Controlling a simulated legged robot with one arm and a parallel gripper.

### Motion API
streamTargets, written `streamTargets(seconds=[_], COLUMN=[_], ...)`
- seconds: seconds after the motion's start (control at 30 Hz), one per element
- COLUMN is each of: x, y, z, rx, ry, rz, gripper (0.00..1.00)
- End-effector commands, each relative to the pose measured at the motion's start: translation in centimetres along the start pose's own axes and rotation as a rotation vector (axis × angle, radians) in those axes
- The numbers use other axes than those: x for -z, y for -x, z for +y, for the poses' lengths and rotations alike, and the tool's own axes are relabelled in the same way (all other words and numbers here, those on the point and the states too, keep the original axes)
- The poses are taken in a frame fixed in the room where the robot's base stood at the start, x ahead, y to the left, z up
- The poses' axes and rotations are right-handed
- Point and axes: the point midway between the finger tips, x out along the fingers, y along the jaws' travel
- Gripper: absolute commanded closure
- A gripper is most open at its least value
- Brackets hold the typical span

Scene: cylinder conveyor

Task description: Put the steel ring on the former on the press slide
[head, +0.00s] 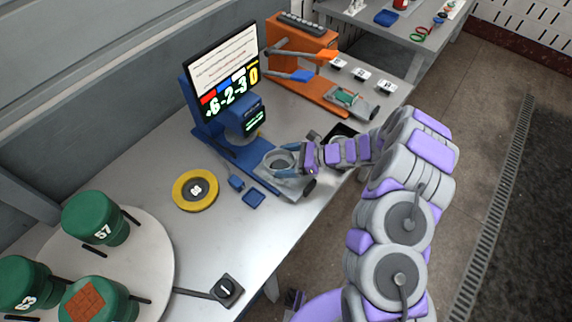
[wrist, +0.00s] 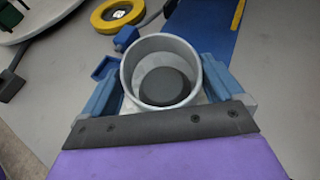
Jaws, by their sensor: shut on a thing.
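The steel ring (wrist: 128,75) is a short, open grey cylinder between the two blue fingers of my gripper (wrist: 161,84) in the wrist view. The gripper is shut on it. Through its opening I see a round dark grey top, the former (wrist: 165,87), off-centre toward the near side. In the head view the ring (head: 268,167) and my gripper (head: 283,160) are over the grey front end of the press slide (head: 292,187). I cannot tell whether the ring is around the former or still above it.
The blue press (head: 205,118) with its screen stands behind. A yellow ring (head: 181,203) and small blue pieces (head: 254,198) lie to the left. A white turntable (head: 150,275) carries green drums (head: 90,217). An orange machine (head: 300,50) stands at the back right.

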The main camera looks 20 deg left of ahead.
Motion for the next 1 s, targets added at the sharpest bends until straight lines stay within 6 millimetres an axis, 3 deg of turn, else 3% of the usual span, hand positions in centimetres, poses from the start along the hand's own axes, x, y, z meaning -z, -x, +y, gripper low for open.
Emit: streamTargets(seconds=[0.2,0.5,0.53,0.57,0.87,1.0], x=[2.4,2.5,2.5,2.5,2.3,2.3], y=[-1.0,-1.1,-1.1,-1.1,-1.0,0.6], z=[0.0,0.0,0.0,0.0,0.0,-0.1], rx=[0.000,0.000,0.000,0.000,0.000,0.003], ry=[-0.001,0.000,0.000,0.000,0.000,0.001], rz=[0.000,0.000,0.000,0.000,0.000,-0.001], gripper=[0.41,0.41,0.04,0.01,0.00,0.00])
